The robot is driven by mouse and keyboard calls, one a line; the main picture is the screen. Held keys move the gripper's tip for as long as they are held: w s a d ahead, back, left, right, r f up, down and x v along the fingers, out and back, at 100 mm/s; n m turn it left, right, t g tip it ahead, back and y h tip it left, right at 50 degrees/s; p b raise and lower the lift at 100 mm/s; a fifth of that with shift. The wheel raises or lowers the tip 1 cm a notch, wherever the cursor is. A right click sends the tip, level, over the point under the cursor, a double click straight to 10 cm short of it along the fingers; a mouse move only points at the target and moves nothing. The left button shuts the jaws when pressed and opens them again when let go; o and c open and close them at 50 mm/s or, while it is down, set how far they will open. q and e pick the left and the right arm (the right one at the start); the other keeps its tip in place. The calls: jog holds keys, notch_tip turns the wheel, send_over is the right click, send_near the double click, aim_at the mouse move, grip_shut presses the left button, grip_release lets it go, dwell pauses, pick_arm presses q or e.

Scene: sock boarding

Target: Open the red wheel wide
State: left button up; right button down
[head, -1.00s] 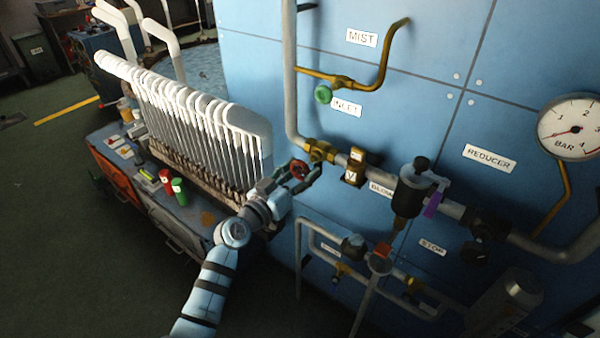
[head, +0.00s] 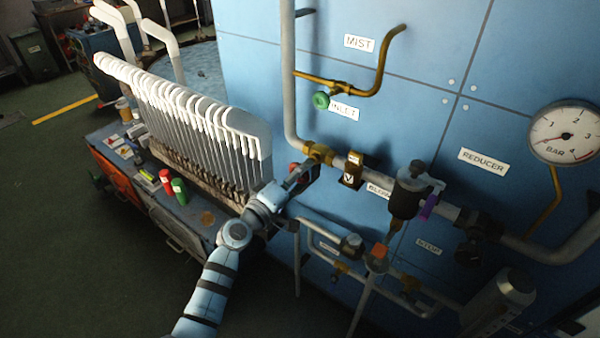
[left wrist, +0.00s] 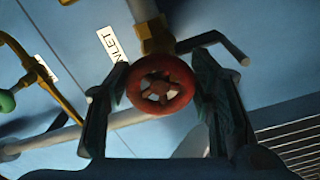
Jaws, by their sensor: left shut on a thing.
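The red wheel (left wrist: 161,86) is a small spoked handwheel on a brass valve (left wrist: 155,38) in the pipe. In the left wrist view it sits between the two fingers of my left gripper (left wrist: 163,100), which is shut on its rim. In the head view my left gripper (head: 302,178) covers most of the red wheel (head: 294,168), with a bit of red showing at its left side. The brass valve also shows in the head view (head: 318,152), just behind the fingers. My right gripper is not in view.
A green wheel (head: 321,100) sits on a brass branch above, by the INLET label (head: 344,112). A pressure gauge (head: 566,134) and a black reducer (head: 406,192) are at the right. A rack of white-topped boards (head: 180,110) stands close left of my arm.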

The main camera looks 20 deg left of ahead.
pick_arm(q)
jog(key=n+p, duration=0.1)
jog(key=n, duration=0.3)
jog(key=shift+n, duration=0.3)
jog(key=n+p, duration=0.2)
jog(key=n, duration=0.3)
jog(key=shift+r, duration=0.2)
jog(key=n+p, duration=0.1)
jog(key=n, duration=0.4)
jog(key=n+p, duration=0.1)
jog(key=n, duration=0.3)
jog(key=shift+a+r+n+p, duration=0.1)
jog(key=shift+a+n+p, duration=0.05)
jog(key=shift+n+p, duration=0.2)
jog(key=n+p, duration=0.1)
jog(key=n, duration=0.3)
jog(key=shift+w+a, duration=0.1)
jog(key=n+p, duration=0.1)
jog(key=n, duration=0.4)
jog(key=shift+a, duration=0.1)
jog(key=n+p, duration=0.1)
jog(key=n, duration=0.3)
jog(key=shift+a+n+p, duration=0.1)
jog(key=shift+n+p, duration=0.15)
jog(key=shift+p, duration=0.05)
jog(key=n, duration=0.2)
jog(key=n+p, duration=0.1)
jog(key=n, duration=0.1)
jog(key=shift+f+n, duration=0.2)
jog(key=shift+n, duration=0.1)
